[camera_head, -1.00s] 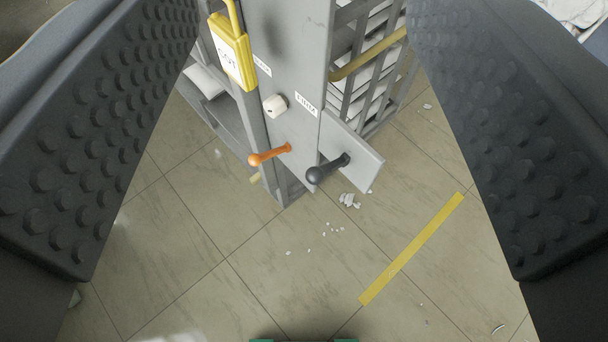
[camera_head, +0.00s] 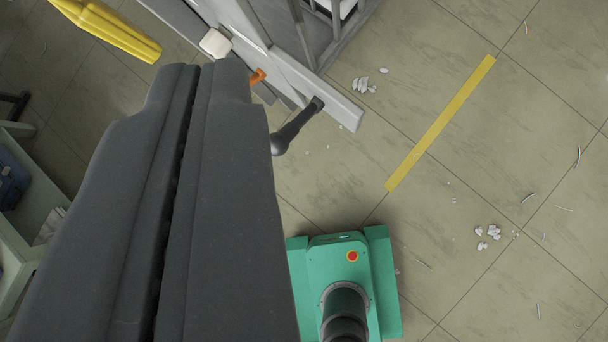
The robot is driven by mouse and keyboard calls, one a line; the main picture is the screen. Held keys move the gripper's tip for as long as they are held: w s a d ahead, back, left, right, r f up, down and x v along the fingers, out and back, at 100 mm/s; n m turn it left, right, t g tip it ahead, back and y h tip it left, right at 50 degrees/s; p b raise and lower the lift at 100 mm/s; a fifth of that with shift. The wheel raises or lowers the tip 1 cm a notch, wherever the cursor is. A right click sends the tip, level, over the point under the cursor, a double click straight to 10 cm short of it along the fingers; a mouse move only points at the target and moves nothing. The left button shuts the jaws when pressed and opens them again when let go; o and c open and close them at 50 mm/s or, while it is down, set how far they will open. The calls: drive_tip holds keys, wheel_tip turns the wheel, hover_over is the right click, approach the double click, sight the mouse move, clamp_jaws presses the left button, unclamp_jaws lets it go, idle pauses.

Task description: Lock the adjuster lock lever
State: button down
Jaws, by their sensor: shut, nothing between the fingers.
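A grey post with a flat side plate (camera_head: 340,107) stands at the top of the view, seen from above. A black-handled lever (camera_head: 297,126) sticks out from the plate, its knob pointing down and left. A small orange lever (camera_head: 257,77) shows just right of my gripper's tip, and the rest of it is hidden by the fingers. I cannot tell which of the two is the adjuster lock lever. My gripper (camera_head: 200,72) is shut with nothing between its fingers. Its tip overlaps the orange lever in the picture. I cannot tell whether they touch.
A white knob (camera_head: 215,43) sits just above my fingertips. A pale green bench-like frame (camera_head: 20,235) stands at the left edge. The tiled floor on the right is open, with a yellow strip (camera_head: 440,123) and scattered white debris.

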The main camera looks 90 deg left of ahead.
drive_tip(key=d+f+m+g+y+p, duration=0.2)
drive_tip(key=d+f+g+p, duration=0.4)
drive_tip(key=f+p, duration=0.4)
drive_tip(key=shift+s+d+f+m+g+y+p, duration=0.15)
drive_tip(key=shift+s+d+m+g+y+p, duration=0.2)
drive_tip(key=shift+g+y+p, duration=0.35)
drive_tip(key=shift+a, duration=0.1)
drive_tip(key=p, duration=0.3)
approach(292, 141)
drive_tip(key=s+x, duration=0.1)
drive_tip(key=x, duration=0.3)
drive_tip(key=shift+w+a+f+p, duration=0.35)
drive_tip(key=shift+w+a+f, duration=0.3)
drive_tip(key=shift+f, duration=0.2)
drive_tip(key=shift+f, duration=0.1)
